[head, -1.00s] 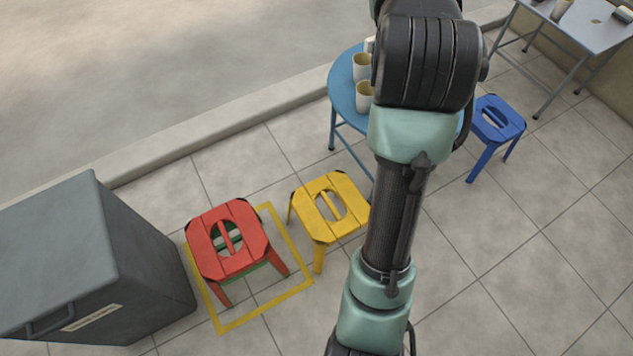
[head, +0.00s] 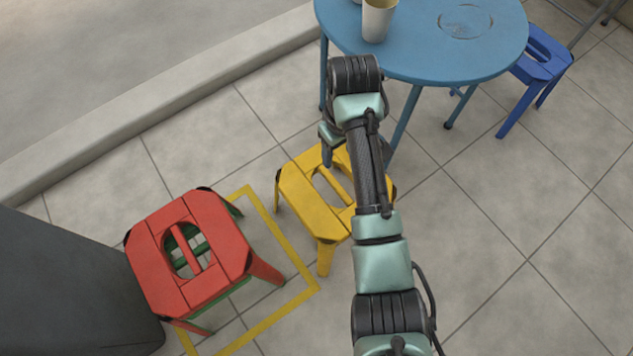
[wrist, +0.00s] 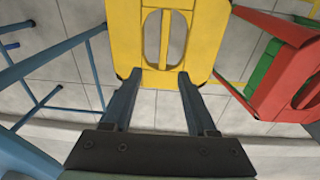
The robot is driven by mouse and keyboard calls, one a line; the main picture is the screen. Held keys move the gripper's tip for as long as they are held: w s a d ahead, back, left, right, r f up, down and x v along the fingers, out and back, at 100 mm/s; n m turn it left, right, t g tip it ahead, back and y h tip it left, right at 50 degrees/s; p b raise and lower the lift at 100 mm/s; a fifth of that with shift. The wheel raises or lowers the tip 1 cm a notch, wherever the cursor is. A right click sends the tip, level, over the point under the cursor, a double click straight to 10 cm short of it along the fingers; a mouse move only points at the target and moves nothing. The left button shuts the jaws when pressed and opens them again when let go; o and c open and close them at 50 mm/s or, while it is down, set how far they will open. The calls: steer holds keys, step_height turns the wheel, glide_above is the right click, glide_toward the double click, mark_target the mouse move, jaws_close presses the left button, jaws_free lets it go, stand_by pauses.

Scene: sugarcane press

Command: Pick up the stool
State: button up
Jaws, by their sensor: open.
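A yellow stool (head: 313,205) stands on the tiled floor, partly hidden by my arm in the head view. Its seat (wrist: 205,35), with a slotted oval opening, fills the top middle of the wrist view. My gripper (wrist: 158,74) is open and empty. Its two fingers point at the near edge of the yellow seat, and I cannot tell whether they touch it. A red stool (head: 155,255) stands to the left in the head view, with green parts of another stool (head: 230,292) beneath it. A blue stool (head: 540,65) stands at the upper right.
A round blue table (head: 430,60) bearing cups (head: 378,20) stands just behind the yellow stool. Its legs show at the left of the wrist view. A yellow floor outline (head: 290,302) surrounds the red stool. A dark grey box (head: 60,290) is at lower left. Floor at right is clear.

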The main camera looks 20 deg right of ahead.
mark_target(336, 184)
steer(key=shift+g, duration=0.5)
steer(key=f+b, duration=0.2)
steer(key=f, duration=0.1)
steer(key=f+b, duration=0.2)
steer(key=f, duration=0.2)
steer(key=f+b, duration=0.2)
steer(key=f, duration=0.1)
steer(key=shift+s+a+f, duration=0.1)
steer(key=shift+s+f, duration=0.3)
step_height(336, 184, down, 5)
steer(key=b, duration=0.5)
steer(key=shift+w+f+b, duration=0.15)
steer(key=shift+b, duration=0.25)
jaws_close()
